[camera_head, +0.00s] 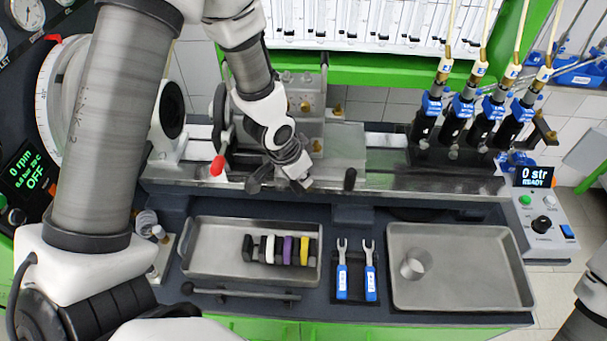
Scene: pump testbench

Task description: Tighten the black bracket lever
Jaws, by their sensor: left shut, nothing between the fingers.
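A short black lever (350,180) stands upright at the front of the metal rail, right of centre. It looks like the black bracket lever. My left gripper (303,184) hangs over the rail front to the left of that lever, pointing down and to the right. Its fingers are shut and empty, with a gap between them and the lever. A dark bar (262,176) shows beside the gripper, partly hidden by it. A red-tipped lever (217,166) is farther left on the rail. My right gripper is out of view.
In front of the rail lie a tray (210,232) with several coloured clips, two blue-handled wrenches (356,283), and a tray (460,290) with a small cup. Several blue-black pumps (458,112) and a control box (545,222) stand at the right.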

